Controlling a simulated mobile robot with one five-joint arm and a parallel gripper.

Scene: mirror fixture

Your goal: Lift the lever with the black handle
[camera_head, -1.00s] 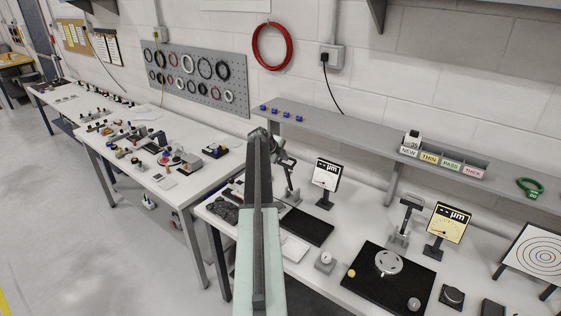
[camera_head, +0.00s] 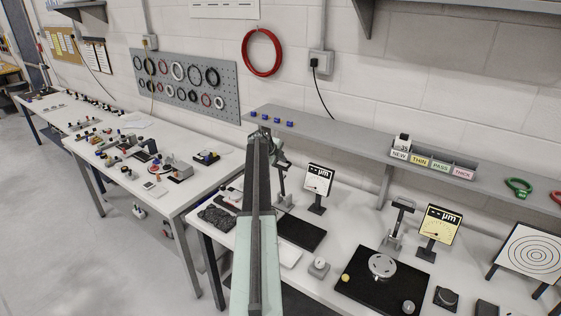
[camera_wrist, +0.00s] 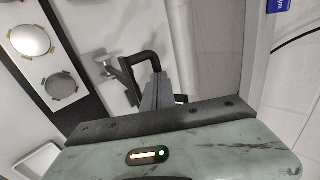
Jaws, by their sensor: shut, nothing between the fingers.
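In the wrist view, my gripper (camera_wrist: 157,92) is shut and empty. A black bent bar (camera_wrist: 146,57), which looks like the lever's black handle, shows just beyond the fingertips. I cannot tell whether they touch it. A grey stand part (camera_wrist: 111,66) lies to its left. In the head view, my arm hides most of my gripper (camera_head: 277,152), which is above the stand (camera_head: 283,185) on the near bench. The lever cannot be made out there. A second grey stand (camera_head: 397,222) stands further right, beside a yellow-faced meter (camera_head: 440,226).
A white-faced meter (camera_head: 318,182) stands right of my arm. A black plate with a round metal disc (camera_head: 382,266) lies further right. A grey shelf (camera_head: 345,134) runs along the wall behind. Black pads (camera_head: 302,233) and a small dial block (camera_head: 318,266) lie near the front.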

